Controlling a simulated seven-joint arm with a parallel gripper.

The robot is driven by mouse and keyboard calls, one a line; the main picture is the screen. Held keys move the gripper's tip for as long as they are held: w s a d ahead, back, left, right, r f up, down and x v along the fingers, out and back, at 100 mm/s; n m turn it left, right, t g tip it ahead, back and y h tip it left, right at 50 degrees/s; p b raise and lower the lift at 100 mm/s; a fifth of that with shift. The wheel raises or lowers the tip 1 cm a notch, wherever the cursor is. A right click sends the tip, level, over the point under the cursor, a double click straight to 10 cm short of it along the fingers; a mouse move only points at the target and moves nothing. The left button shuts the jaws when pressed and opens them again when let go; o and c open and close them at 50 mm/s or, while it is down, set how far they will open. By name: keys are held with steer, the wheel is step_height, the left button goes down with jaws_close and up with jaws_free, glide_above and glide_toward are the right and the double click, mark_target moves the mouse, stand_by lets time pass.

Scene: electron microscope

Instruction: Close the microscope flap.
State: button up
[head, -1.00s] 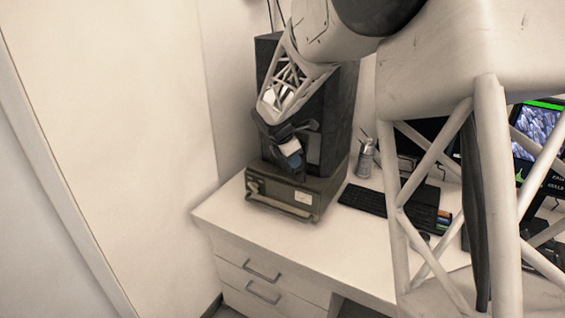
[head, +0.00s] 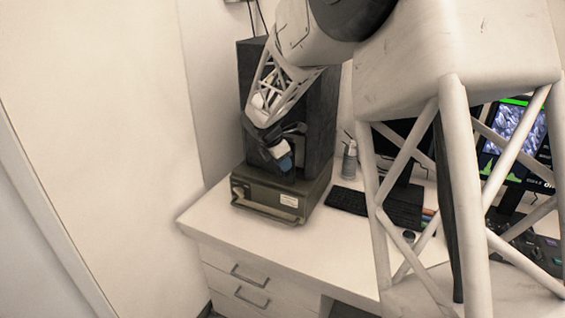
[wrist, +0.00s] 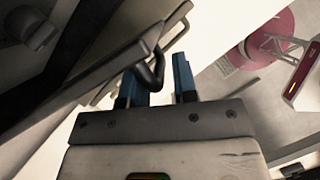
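The microscope is a tall dark box (head: 314,130) on the desk, with an olive-brown lower unit (head: 240,185) that has a pale handle bar (head: 265,210) across its front. My gripper (head: 280,158) is in front of the dark box, just above the lower unit. In the wrist view my gripper (wrist: 160,82) has its two blue fingers apart. A flat panel (wrist: 115,65), which looks like the flap, lies at the left, and its dark curved handle (wrist: 152,68) is at the left finger, near the gap. I cannot tell whether they touch. My arm hides part of the box.
A keyboard (head: 375,208), a spray can (head: 349,160) and a monitor (head: 515,140) are to the right of the microscope. Drawers (head: 250,285) are under the desk's front edge. A bare wall (head: 90,130) is at the left. The desk front is clear.

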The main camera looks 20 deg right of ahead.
steer(key=shift+a+r, duration=0.1)
steer(key=shift+r, duration=0.1)
steer(key=v, duration=0.7)
steer(key=shift+r, duration=0.2)
steer(key=shift+a, duration=0.1)
stand_by(0.3)
steer(key=shift+f, duration=0.1)
jaws_close()
steer(key=s+a+f+m+t+h, duration=0.2)
steer(key=a+f+m+h, duration=0.2)
steer(key=a+m+h, duration=0.2)
steer(key=s+a+f+m+t+h, duration=0.3)
steer(key=a+f+m+h, duration=0.2)
steer(key=m, duration=0.5)
steer(key=shift+a+h, duration=0.7)
steer(key=shift+a, duration=0.35)
steer(key=shift+f, duration=0.15)
